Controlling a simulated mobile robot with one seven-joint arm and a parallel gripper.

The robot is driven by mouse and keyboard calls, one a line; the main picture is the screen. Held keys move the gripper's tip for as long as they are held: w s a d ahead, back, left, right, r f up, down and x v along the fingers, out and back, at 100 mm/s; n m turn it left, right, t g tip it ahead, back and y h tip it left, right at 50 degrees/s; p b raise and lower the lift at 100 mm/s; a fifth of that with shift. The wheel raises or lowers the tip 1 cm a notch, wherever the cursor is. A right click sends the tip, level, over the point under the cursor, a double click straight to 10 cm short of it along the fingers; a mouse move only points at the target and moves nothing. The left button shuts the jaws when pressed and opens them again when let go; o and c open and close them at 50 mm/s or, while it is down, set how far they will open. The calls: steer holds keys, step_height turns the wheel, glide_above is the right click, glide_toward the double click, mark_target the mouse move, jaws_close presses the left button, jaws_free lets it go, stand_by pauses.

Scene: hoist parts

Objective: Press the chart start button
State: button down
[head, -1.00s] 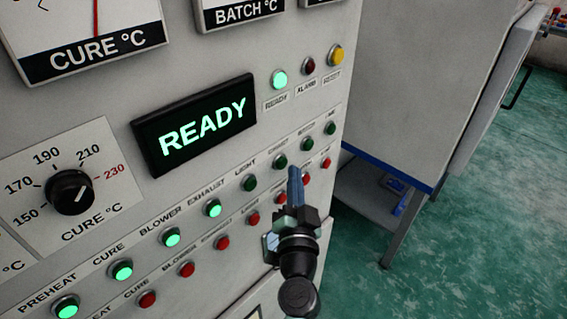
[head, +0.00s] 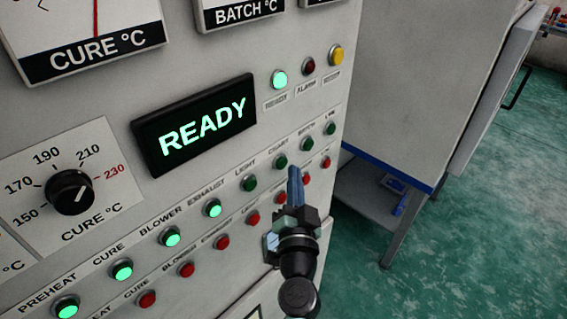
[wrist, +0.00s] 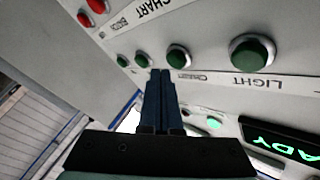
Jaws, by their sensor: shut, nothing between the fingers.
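The chart start button (head: 280,160) is a dark green, unlit round button under the CHART label, right of the LIGHT button. It also shows in the wrist view (wrist: 178,57), just beyond and slightly right of the fingertips, with its label upside down. My gripper (head: 295,172) is shut and empty, its blue fingers together. In the head view the tips appear just right of and below the button. In the wrist view the fingers (wrist: 161,74) point toward the button row. I cannot tell whether they touch the panel.
A lit LIGHT-side neighbour, the exhaust button (head: 213,208), and other green buttons share the row. Red buttons (head: 222,242) run below. The READY display (head: 195,125) is lit. A cabinet on legs (head: 420,100) stands right, with open green floor beyond.

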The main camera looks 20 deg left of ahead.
steer(key=shift+a, duration=0.1)
steer(key=shift+w+a, duration=0.15)
steer(key=shift+a, duration=0.15)
steer(key=shift+w+a, duration=0.15)
steer(key=shift+a, duration=0.3)
stand_by(0.6)
steer(key=shift+d, duration=0.15)
stand_by(0.3)
steer(key=shift+s+d+b, duration=0.35)
steer(key=shift+d, duration=0.3)
steer(key=shift+s+d+b, duration=0.2)
steer(key=shift+s+d, duration=0.1)
steer(key=shift+d, duration=0.5)
steer(key=shift+s+d+b, duration=0.25)
steer(key=shift+s+d, duration=0.05)
steer(key=shift+d, duration=0.45)
steer(key=shift+s+d+b, duration=0.2)
steer(key=shift+s+d, duration=0.1)
steer(key=shift+d, duration=0.5)
